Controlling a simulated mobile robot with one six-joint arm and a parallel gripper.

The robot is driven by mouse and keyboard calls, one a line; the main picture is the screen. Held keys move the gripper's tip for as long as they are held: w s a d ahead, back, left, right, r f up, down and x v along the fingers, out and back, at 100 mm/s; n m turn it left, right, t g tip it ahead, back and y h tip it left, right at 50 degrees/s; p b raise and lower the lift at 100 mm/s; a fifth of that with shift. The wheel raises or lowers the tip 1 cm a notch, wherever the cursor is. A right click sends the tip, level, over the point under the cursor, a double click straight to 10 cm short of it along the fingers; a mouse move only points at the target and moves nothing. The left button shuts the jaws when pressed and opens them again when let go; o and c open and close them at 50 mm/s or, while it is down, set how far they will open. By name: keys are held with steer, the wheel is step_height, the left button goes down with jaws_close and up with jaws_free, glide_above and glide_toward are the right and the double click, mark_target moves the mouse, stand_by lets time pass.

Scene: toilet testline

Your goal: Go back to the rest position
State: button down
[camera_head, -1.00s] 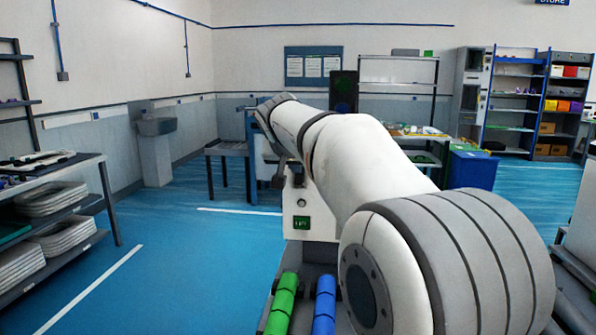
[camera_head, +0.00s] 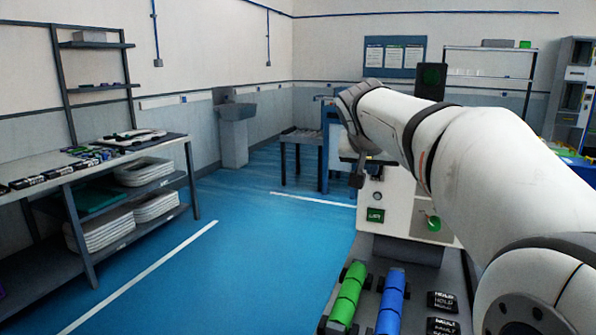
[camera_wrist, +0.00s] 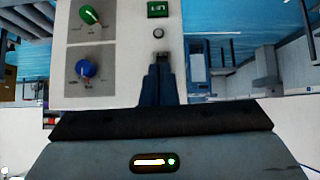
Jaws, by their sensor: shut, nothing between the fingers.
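My arm reaches forward from the lower right in the head view. My gripper (camera_head: 357,178) is small at its far end, in front of a white control panel. In the wrist view my gripper (camera_wrist: 160,66) shows as narrow dark fingers held together, with nothing between them. Beyond the fingers is the white panel (camera_wrist: 120,50) with a green knob (camera_wrist: 89,15), a blue knob (camera_wrist: 86,68) and a green display (camera_wrist: 158,9). The fingertips appear just below a small round button (camera_wrist: 158,32); I cannot tell the gap to the panel.
A green cylinder (camera_head: 347,294) and a blue cylinder (camera_head: 392,300) lie on a dark deck at the bottom. A workbench (camera_head: 150,148) with stacked trays stands at left. A sink (camera_head: 235,112) and a table (camera_head: 300,137) are behind. Blue floor (camera_head: 215,275) between is clear.

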steer(key=s+a+f+n+g+y+p, duration=0.1)
steer(key=s+f+p, duration=0.3)
steer(key=s, duration=0.5)
steer(key=s+a+f+n+g+y+p, duration=0.1)
steer(key=s+a+f+n+g+p, duration=0.1)
steer(key=s, duration=0.7)
steer(key=s+a+f+n+g+y+p, duration=0.1)
steer(key=s+a+f+g+y+p, duration=0.1)
steer(key=s+f+p, duration=0.4)
steer(key=s+a+p, duration=0.1)
steer(key=s, duration=0.2)
steer(key=shift+s+n+g, duration=0.4)
